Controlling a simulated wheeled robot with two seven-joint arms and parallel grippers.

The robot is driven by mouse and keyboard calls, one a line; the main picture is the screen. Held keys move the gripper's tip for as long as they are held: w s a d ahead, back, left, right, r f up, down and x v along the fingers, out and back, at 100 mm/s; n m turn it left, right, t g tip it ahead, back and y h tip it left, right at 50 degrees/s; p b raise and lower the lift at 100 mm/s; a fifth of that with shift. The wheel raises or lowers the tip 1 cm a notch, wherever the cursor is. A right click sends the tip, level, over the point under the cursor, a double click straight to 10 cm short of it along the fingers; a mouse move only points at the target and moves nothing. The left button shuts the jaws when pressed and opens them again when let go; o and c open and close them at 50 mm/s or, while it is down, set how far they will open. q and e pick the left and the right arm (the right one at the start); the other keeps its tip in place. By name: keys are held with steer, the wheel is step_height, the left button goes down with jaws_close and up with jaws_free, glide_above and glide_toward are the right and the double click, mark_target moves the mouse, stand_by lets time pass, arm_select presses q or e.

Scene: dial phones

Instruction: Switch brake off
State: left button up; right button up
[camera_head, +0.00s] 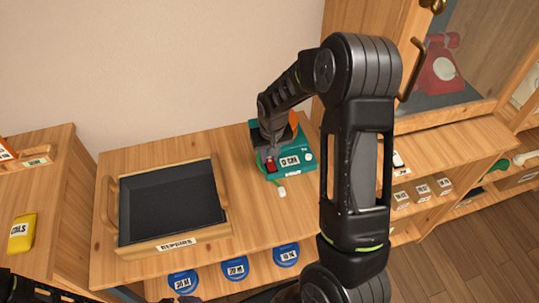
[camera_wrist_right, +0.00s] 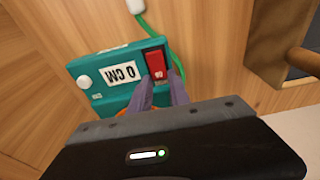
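A teal box (camera_head: 292,159) with a white label reading "0 CM" stands at the back right of the wooden table; it also shows in the right wrist view (camera_wrist_right: 118,96). A red rocker switch (camera_wrist_right: 156,62) sits on its top next to the label, and shows in the head view (camera_head: 271,166). My right gripper (camera_head: 266,157) is over the switch end of the box. In the right wrist view its two fingertips (camera_wrist_right: 160,86) are apart, at the near end of the switch; contact is unclear. My left gripper (camera_head: 188,299) barely shows at the bottom edge.
A black-lined wooden tray (camera_head: 226,205) labelled "REPAIRS" fills the table's left part. A green-white cable (camera_wrist_right: 138,14) leaves the box. Several blue round labelled items (camera_head: 235,268) sit below the table front. A red phone (camera_head: 440,68) stands in a cabinet at right.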

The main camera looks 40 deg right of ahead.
mark_target(271, 163)
steer(key=o, duration=0.4)
step_height(271, 163, up, 8)
steer(key=s, duration=0.1)
steer(key=shift+a+f, duration=0.15)
steer(key=shift+a, duration=0.05)
steer(key=shift+s, duration=0.1)
stand_by(0.5)
